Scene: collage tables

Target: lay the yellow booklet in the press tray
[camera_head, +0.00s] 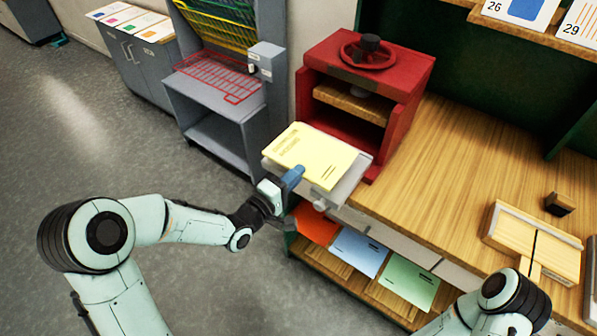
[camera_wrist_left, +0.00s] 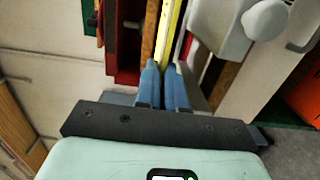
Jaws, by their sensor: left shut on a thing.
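The yellow booklet (camera_head: 312,156) is over the grey press tray (camera_head: 350,184), which juts out in front of the red press (camera_head: 375,80). The booklet covers most of the tray; I cannot tell whether they touch. My left gripper (camera_head: 292,177) is shut on the booklet's near left edge with its blue fingertips. In the left wrist view the booklet (camera_wrist_left: 168,35) shows edge-on between the fingertips (camera_wrist_left: 165,85), with the pale tray (camera_wrist_left: 222,25) and its knob beside it. My right gripper is out of view; only part of that arm shows at bottom right.
Orange, blue (camera_head: 358,250) and green (camera_head: 408,284) booklets lie on a shelf below the wooden worktop (camera_head: 450,160). A wooden board with a groove (camera_head: 533,248) and a dark block (camera_head: 560,204) sit at right. A grey rack unit (camera_head: 225,100) stands left of the press.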

